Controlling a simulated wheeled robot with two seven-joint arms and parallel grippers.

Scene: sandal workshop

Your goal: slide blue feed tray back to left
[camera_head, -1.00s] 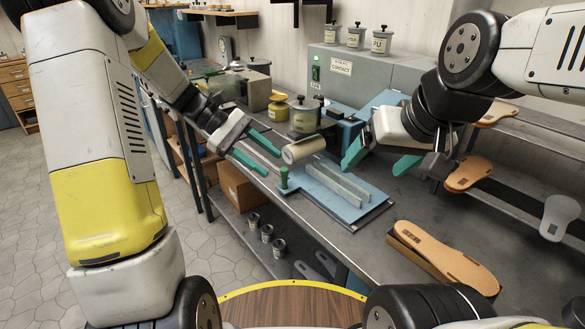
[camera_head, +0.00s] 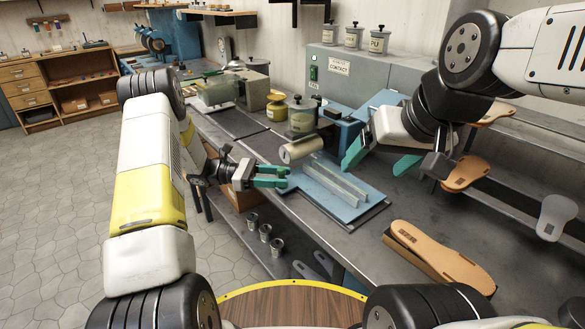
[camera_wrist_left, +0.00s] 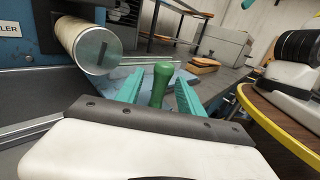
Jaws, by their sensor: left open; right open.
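The blue feed tray (camera_head: 355,208) lies on the bench in front of the roller, with two pale guide rails (camera_head: 335,181) across it. Its green upright handle (camera_wrist_left: 161,82) shows in the left wrist view between the two teal fingers of my left gripper (camera_wrist_left: 159,76). The fingers are open and stand either side of the handle. In the head view my left gripper (camera_head: 284,177) is at the tray's left end and hides the handle. My right gripper (camera_head: 376,168) is open and empty above the bench, to the right of the roller.
The roller (camera_head: 301,150) sits just behind my left gripper. A tan sole (camera_head: 440,254) lies right of the tray, and another (camera_head: 466,173) is further back. Metal cups (camera_head: 265,233) stand on the shelf below. The bench left of the roller has clear room.

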